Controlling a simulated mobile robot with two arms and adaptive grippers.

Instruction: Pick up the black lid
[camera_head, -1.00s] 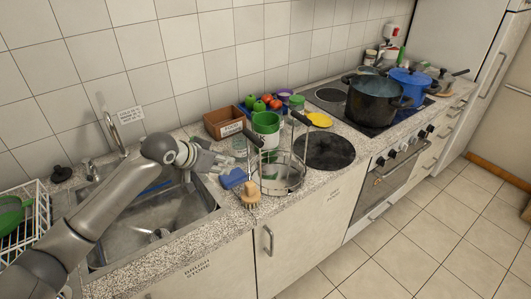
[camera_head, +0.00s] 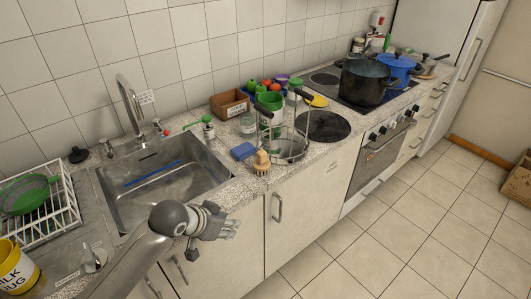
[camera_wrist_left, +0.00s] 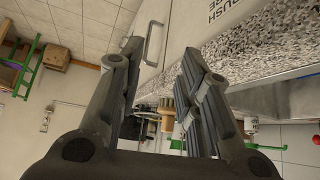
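The black lid (camera_head: 323,126) lies flat on the counter, right of a wire carrier with dark handles (camera_head: 290,145) and left of the stove's pots. My left gripper (camera_head: 234,228) is in front of the counter edge, below and left of the lid, with clear distance between them. In the left wrist view its two fingers (camera_wrist_left: 155,75) are apart with nothing between them. My right gripper is not in view.
A wooden brush (camera_head: 262,162) and a blue sponge (camera_head: 243,151) lie near the carrier. A black pot (camera_head: 364,84) and a blue pot (camera_head: 397,67) stand behind the lid. The sink (camera_head: 165,180) is at left. The floor in front is free.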

